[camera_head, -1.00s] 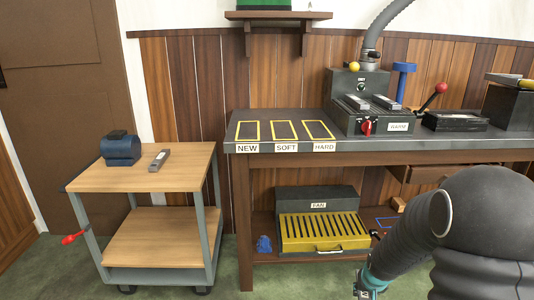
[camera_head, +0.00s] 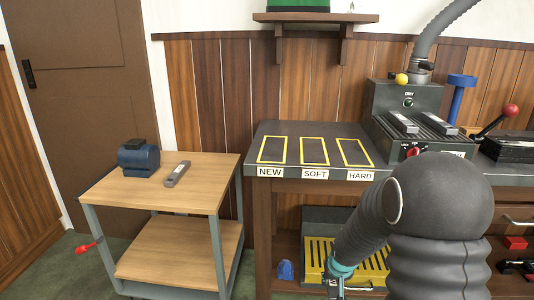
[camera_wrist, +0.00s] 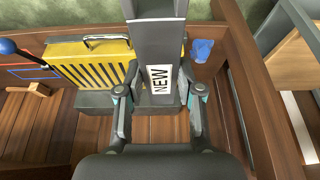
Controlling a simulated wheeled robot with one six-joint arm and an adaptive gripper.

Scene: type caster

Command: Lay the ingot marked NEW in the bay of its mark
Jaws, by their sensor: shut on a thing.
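The ingot marked NEW (camera_wrist: 154,35) is a long grey bar with a white NEW label, seen close up in the wrist view. My gripper (camera_wrist: 160,92) is shut on it, one finger on each side near the label. In the head view my gripper (camera_head: 338,278) hangs low in front of the bench, partly cut off by the lower edge; the ingot is hard to make out there. The NEW bay (camera_head: 271,150) is an empty yellow outline on the bench top, above its NEW label. Empty SOFT (camera_head: 314,151) and HARD (camera_head: 354,152) bays lie to its right.
A wooden cart (camera_head: 135,190) left of the bench carries another ingot (camera_head: 177,173) and a blue device (camera_head: 139,158). A dark machine (camera_head: 407,100) with two bars on it stands right of the bays.

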